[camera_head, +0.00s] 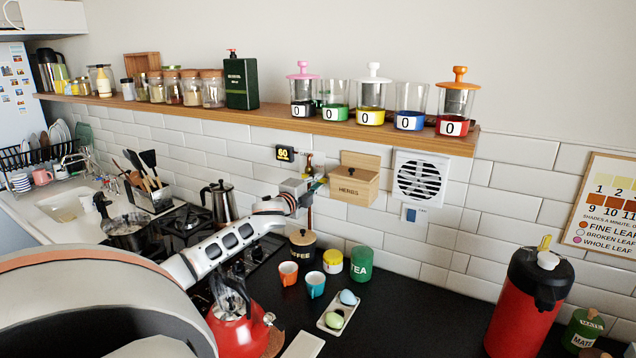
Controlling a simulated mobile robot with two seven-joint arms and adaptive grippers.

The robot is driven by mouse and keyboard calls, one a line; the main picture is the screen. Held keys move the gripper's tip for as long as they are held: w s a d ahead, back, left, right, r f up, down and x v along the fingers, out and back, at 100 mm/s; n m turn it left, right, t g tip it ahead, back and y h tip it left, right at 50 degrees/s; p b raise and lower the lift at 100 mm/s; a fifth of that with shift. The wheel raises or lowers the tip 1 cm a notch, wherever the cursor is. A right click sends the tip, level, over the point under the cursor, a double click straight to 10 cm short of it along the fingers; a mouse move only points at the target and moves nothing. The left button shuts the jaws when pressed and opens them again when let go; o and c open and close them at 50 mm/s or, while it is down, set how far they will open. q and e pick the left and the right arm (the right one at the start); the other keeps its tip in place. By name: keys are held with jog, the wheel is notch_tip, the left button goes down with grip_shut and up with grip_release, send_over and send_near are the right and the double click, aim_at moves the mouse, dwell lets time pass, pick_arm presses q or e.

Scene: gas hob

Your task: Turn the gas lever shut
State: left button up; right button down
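My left arm reaches in from the lower left to the tiled wall. Its gripper (312,187) is at the wall, just left of the wooden herbs box. Whether its fingers are open or shut is too small to tell. A thin reddish-brown pipe (310,217) runs down the wall just below the gripper. A small teal piece (319,185) shows at the fingertips. It may be the gas lever, but the gripper hides most of it, and I cannot tell its angle or whether it is touched. My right gripper is not in view.
The herbs box (353,184) hangs close right of the gripper. A yellow-and-black display (285,153) is above left. A moka pot (219,202) and red kettle (238,328) stand near my arm. Cups, tins and a red dispenser (527,305) stand on the dark counter. A loaded shelf (250,116) runs above.

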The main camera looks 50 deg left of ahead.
pick_arm(q)
jog(key=o, duration=0.3)
jog(key=v, duration=1.2)
dwell(0.8)
